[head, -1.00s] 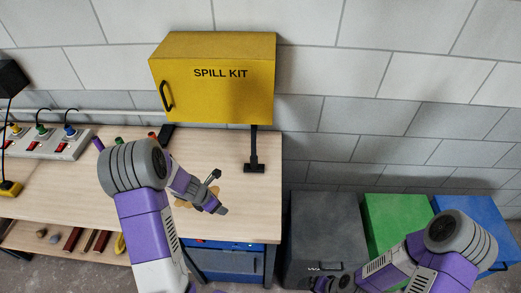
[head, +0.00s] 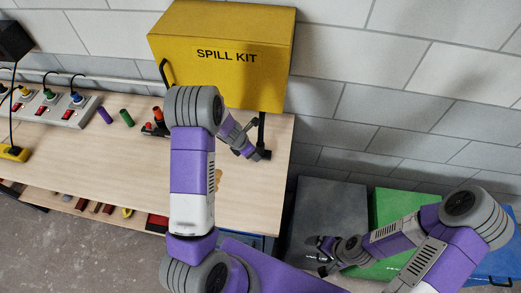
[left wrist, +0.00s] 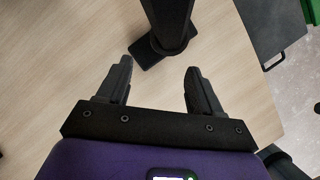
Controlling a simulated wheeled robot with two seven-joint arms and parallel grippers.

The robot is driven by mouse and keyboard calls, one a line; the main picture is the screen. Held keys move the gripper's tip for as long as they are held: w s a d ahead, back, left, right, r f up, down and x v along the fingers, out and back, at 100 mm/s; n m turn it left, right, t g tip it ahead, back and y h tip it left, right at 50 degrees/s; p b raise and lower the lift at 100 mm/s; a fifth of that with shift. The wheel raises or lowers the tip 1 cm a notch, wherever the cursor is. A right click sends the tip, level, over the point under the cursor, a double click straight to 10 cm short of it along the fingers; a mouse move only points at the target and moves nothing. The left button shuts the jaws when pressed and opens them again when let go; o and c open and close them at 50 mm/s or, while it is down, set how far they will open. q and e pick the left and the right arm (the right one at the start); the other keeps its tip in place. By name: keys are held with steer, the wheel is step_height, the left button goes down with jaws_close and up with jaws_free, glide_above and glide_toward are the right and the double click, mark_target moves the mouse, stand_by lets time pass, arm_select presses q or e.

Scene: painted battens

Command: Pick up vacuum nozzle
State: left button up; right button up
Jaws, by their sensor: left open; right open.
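The vacuum nozzle (head: 262,130) is a black tube with a flat foot, standing upright on the wooden bench just below the yellow spill kit box. In the left wrist view the nozzle (left wrist: 168,18) rises at the top, its foot flat on the wood just beyond my fingertips. My left gripper (left wrist: 158,72) is open and empty, its two black fingers pointing at the nozzle with bare bench between them. In the head view my left gripper (head: 252,144) is beside the foot and partly hides the nozzle. My right gripper (head: 322,256) is open and empty over the grey bin.
The spill kit box (head: 225,70) hangs on the wall above the bench (head: 60,155). A power strip (head: 45,108), a purple cylinder (head: 104,115) and a green cylinder (head: 127,118) are at left. Grey (head: 330,205), green (head: 390,205) and blue bins stand at right.

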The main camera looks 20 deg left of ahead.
mark_target(260, 144)
arm_select(q)
steer(key=w+d, duration=0.1)
steer(key=w+p, duration=0.1)
steer(key=w, duration=0.1)
steer(key=w+d+f, duration=0.1)
steer(key=shift+w+d, duration=0.2)
steer(key=shift+d, duration=0.1)
steer(key=shift+f, duration=0.1)
steer(key=c, duration=1.1)
steer(key=shift+p, duration=0.3)
